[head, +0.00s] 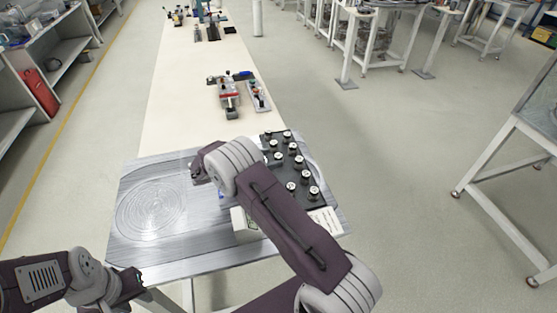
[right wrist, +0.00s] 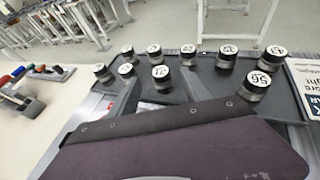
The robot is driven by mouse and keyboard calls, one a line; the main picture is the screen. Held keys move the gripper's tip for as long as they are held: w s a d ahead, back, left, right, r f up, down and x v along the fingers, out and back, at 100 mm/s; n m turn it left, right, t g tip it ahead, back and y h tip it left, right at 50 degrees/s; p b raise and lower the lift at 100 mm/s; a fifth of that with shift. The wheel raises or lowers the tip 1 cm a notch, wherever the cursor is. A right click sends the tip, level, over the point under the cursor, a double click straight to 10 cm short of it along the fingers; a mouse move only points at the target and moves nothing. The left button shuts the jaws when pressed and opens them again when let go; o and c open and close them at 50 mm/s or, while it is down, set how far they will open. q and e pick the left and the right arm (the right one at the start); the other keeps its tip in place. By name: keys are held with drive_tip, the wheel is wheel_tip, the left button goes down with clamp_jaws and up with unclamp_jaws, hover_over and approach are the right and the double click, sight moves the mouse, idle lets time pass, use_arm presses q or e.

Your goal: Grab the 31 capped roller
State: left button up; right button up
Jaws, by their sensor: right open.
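Several capped rollers, metal bodies with white numbered caps, stand upright on a dark tray (head: 276,185) in the head view, partly hidden by my right arm. In the right wrist view they stand across the upper half of the tray (right wrist: 205,85). The nearest large cap there seems to read 56 on a roller (right wrist: 255,90); another roller (right wrist: 161,78) may read 72. I cannot make out which cap reads 31. My right gripper (head: 197,168) is open, left of the tray above the metal table, apart from the rollers. My left gripper (head: 138,279) is by the table's front edge; its jaws are unclear.
Beyond, a long cream table (head: 190,90) holds small devices (head: 230,98).

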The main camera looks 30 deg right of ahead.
sight(276, 157)
drive_tip(key=x, duration=0.5)
drive_tip(key=shift+s+a, duration=0.1)
drive_tip(key=shift+a, duration=0.05)
drive_tip(key=c, duration=0.4)
clamp_jaws()
drive_tip(key=r, duration=0.4)
drive_tip(key=shift+s+r, duration=0.25)
drive_tip(key=shift+r, duration=0.1)
drive_tip(key=s+d+r, duration=0.1)
drive_tip(key=s+r, duration=0.5)
drive_tip(key=s, duration=0.5)
drive_tip(key=shift+d+r, duration=0.2)
drive_tip(key=shift+d, duration=0.1)
